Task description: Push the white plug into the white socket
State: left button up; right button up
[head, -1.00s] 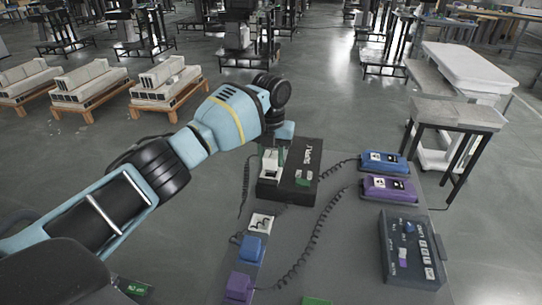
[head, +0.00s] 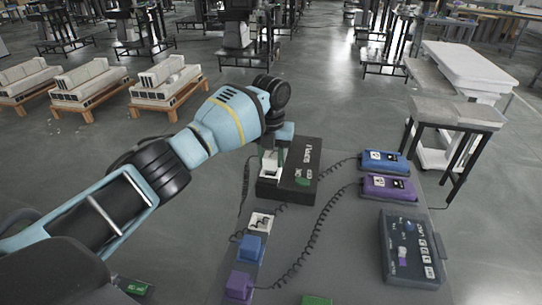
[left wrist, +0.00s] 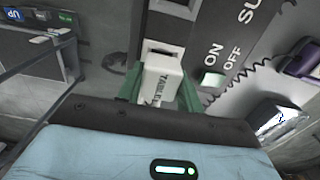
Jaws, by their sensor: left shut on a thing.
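A dark part of the socket's opening shows above the plug, and I cannot tell whether the plug's tip is inside. In the head view my left gripper (head: 273,158) is over the left part of the black box (head: 300,172). The plug is partly hidden there. My right gripper is not in view.
A white square holder (head: 260,223), a blue plug (head: 250,248) and a purple plug (head: 239,285) line the table's left side. Blue (head: 384,162) and purple (head: 388,187) boxes and a dark control box (head: 409,248) stand right. Coiled cords cross the grey table top (head: 345,255).

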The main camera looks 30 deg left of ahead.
pick_arm(q)
jog(key=shift+f, duration=0.65)
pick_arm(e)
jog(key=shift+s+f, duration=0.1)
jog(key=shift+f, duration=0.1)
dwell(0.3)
pick_arm(q)
jog(key=o, duration=1.2)
jog(key=shift+r+p, duration=0.95)
jog(key=shift+r, duration=2.6)
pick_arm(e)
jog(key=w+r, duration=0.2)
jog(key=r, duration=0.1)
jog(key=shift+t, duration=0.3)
